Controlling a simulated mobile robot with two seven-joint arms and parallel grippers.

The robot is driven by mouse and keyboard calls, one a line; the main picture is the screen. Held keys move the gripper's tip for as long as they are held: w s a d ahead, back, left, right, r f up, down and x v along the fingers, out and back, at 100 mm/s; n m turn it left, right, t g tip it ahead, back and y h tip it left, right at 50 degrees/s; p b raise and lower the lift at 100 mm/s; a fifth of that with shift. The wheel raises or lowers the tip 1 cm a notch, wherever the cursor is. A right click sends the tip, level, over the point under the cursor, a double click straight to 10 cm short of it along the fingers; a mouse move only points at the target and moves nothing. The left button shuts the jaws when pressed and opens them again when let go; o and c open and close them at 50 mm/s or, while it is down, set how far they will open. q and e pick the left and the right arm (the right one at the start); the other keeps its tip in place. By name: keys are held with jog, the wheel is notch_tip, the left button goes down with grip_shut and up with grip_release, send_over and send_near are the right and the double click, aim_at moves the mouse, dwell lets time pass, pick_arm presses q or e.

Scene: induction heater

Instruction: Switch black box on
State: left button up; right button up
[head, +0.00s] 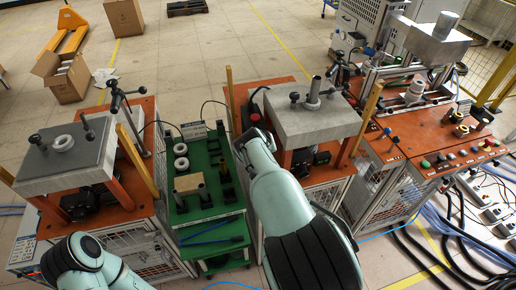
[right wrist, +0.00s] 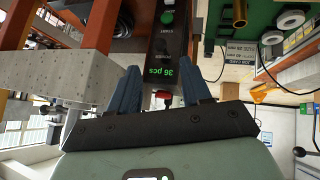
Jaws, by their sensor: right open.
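The black box (right wrist: 166,48) shows in the right wrist view, with a green button (right wrist: 167,18) marked START, a lit green display reading "36 pcs" and a red switch (right wrist: 163,95) near its lower end. My right gripper (right wrist: 160,70) is open, with one blue finger on each side of the box in that view; I cannot tell whether they touch it. In the head view my right arm reaches over the middle station and hides most of the box. My left arm shows at the lower left, its gripper out of view.
A grey block on orange legs (head: 308,118) stands right of my right arm. A green cart (head: 208,215) with rings and small parts is to its left. Another grey-topped station (head: 65,160) is at far left. An orange control table (head: 425,150) is at right.

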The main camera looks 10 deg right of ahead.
jog(key=shift+v, duration=2.75)
jog(key=shift+w+r, duration=0.1)
jog(key=s+d+f+g+y, duration=0.1)
jog(key=s+d+f+g, duration=0.15)
jog(key=f, duration=0.85)
jog(key=s+d+f+g, duration=0.1)
jog(key=s+f, duration=0.3)
jog(key=f, duration=0.7)
jog(key=s+d+f+g+y, duration=0.1)
jog(key=s+d+f+g, duration=0.15)
jog(key=f, duration=0.85)
jog(key=s+f+m+g+y, duration=0.2)
jog(key=s+f, duration=0.8)
jog(key=s, duration=0.3)
jog(key=s+a+f+m+y, duration=0.2)
jog(key=s+a, duration=0.4)
jog(key=s, duration=0.3)
jog(key=shift+s+f+y, duration=0.2)
jog(key=shift+s+y, duration=0.2)
